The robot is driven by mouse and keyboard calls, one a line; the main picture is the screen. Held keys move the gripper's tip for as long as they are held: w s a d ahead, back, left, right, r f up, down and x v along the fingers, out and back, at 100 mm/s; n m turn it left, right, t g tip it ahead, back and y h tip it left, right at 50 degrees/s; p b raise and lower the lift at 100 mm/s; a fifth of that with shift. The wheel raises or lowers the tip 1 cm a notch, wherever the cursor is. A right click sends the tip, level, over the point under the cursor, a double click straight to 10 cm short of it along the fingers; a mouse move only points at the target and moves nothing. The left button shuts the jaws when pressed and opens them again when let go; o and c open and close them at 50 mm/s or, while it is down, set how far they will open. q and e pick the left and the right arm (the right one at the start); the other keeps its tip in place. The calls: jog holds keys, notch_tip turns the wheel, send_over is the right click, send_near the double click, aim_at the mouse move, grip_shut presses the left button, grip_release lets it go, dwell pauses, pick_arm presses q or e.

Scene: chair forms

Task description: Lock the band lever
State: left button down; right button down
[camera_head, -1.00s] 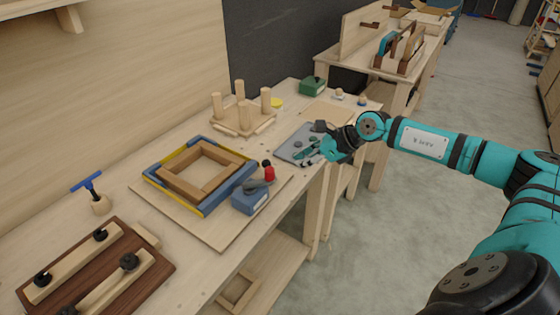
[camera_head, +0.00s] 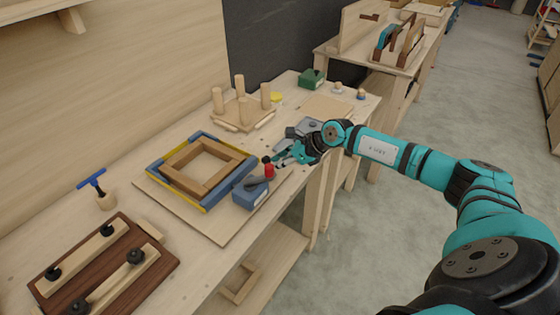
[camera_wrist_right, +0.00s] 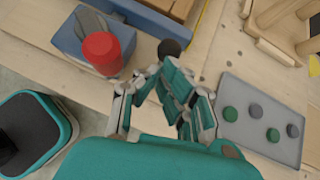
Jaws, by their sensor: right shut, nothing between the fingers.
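The clamp band is a blue and yellow square (camera_head: 159,183) around a wooden frame (camera_head: 183,182). At its near right corner sits a blue block (camera_head: 249,195) with a grey lever part and an upright red grip (camera_head: 269,170); a small black knob (camera_head: 266,160) shows close to the grip. The right wrist view shows the red grip (camera_wrist_right: 102,52) at upper left and the black knob (camera_wrist_right: 168,48) just beyond my fingertips. My right gripper (camera_head: 283,160) is shut and empty, just right of the red grip; contact cannot be told. My left gripper is not in view.
A grey tray (camera_wrist_right: 270,103) with green and grey discs lies right of my right gripper. A pegged wooden stand (camera_head: 238,120) is behind the frame. A dark board with clamps (camera_head: 75,262) lies at the front left. The floor right of the bench is open.

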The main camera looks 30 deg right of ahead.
jog(key=shift+w+a+r+g+p, duration=0.15)
jog(key=shift+w+r+g+p, duration=0.15)
jog(key=shift+r+p, duration=0.15)
jog(key=shift+w+a+g, duration=0.15)
jog(key=shift+w+g, duration=0.15)
jog(key=shift+w+a+f+h+b, duration=0.1)
jog(key=shift+w+f+h+b, duration=0.2)
jog(key=shift+b, duration=0.5)
jog(key=shift+w+a+b, duration=0.15)
jog(key=shift+w+b, duration=0.05)
jog(key=shift+b, duration=0.15)
jog(key=shift+w+r, duration=0.1)
jog(key=shift+w, duration=0.05)
jog(key=shift+r, duration=0.2)
